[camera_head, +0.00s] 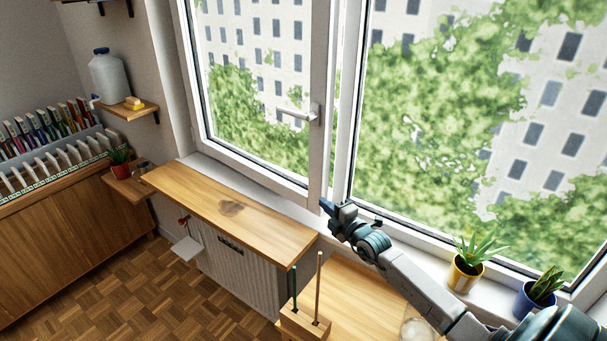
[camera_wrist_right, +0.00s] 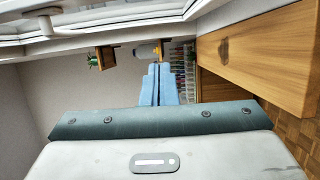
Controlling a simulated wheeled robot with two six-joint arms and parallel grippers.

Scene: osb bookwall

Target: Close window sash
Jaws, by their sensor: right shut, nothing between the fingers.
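The window sash (camera_head: 316,160) is the left pane in a white frame, and its lever handle (camera_head: 300,115) points left. The sash's right edge looks set off from the frame's middle post (camera_head: 345,130), so it seems slightly ajar. My right gripper (camera_head: 326,206) is at the sash's lower right corner; I cannot tell whether it touches. In the right wrist view its blue fingers (camera_wrist_right: 158,85) are together with nothing between them. The white sash edge and the handle (camera_wrist_right: 45,23) run across the top left there. My left gripper is not in view.
A wooden shelf board (camera_head: 230,207) lies below the sash, above a radiator (camera_head: 240,265). Potted plants (camera_head: 468,272) (camera_head: 540,292) stand on the right sill. A wooden holder with upright sticks (camera_head: 304,322) and a glass jar (camera_head: 417,328) stand in front.

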